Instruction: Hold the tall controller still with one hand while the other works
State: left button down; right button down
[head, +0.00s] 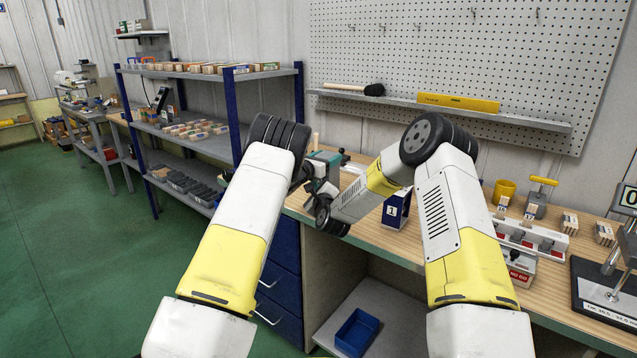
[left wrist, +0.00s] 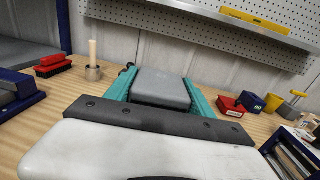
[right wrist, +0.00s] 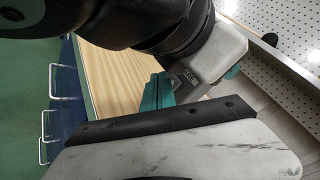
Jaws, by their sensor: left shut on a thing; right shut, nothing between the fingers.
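The tall controller shows in the left wrist view as a grey block (left wrist: 162,88) between the teal fingers of my left gripper (head: 325,158). That gripper is shut on it over the left end of the bench. In the head view the controller is mostly hidden by my arms and grippers. My right gripper (head: 318,188) is just below and in front of the left one. Its teal fingers (right wrist: 158,92) are shut with nothing between them. In the right wrist view a grey body with a small dark panel (right wrist: 187,74) is just beyond them; contact cannot be told.
A metal cup with a stick (left wrist: 94,72) stands left of the controller. A pegboard (head: 450,60) rises behind. A blue bin (head: 357,332) sits below.

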jog(key=shift+s+a, duration=0.45)
jog(key=shift+s, duration=0.3)
jog(key=shift+s+a, duration=0.45)
jog(key=shift+s, duration=0.25)
jog(key=shift+s+a, duration=0.45)
jog(key=shift+s, duration=0.3)
dwell(1.1)
jog(key=s+a, duration=0.2)
jog(key=s, duration=0.1)
jog(key=shift+s, duration=0.1)
jog(key=shift+w+d, duration=0.75)
jog(key=shift+w, duration=0.5)
jog(key=shift+w+d, duration=0.8)
jog(key=shift+w, duration=0.5)
jog(key=shift+w+d, duration=0.75)
jog(key=shift+w, duration=0.5)
jog(key=shift+w, duration=0.1)
jog(key=shift+w+d, duration=0.2)
jog(key=shift+w, duration=0.05)
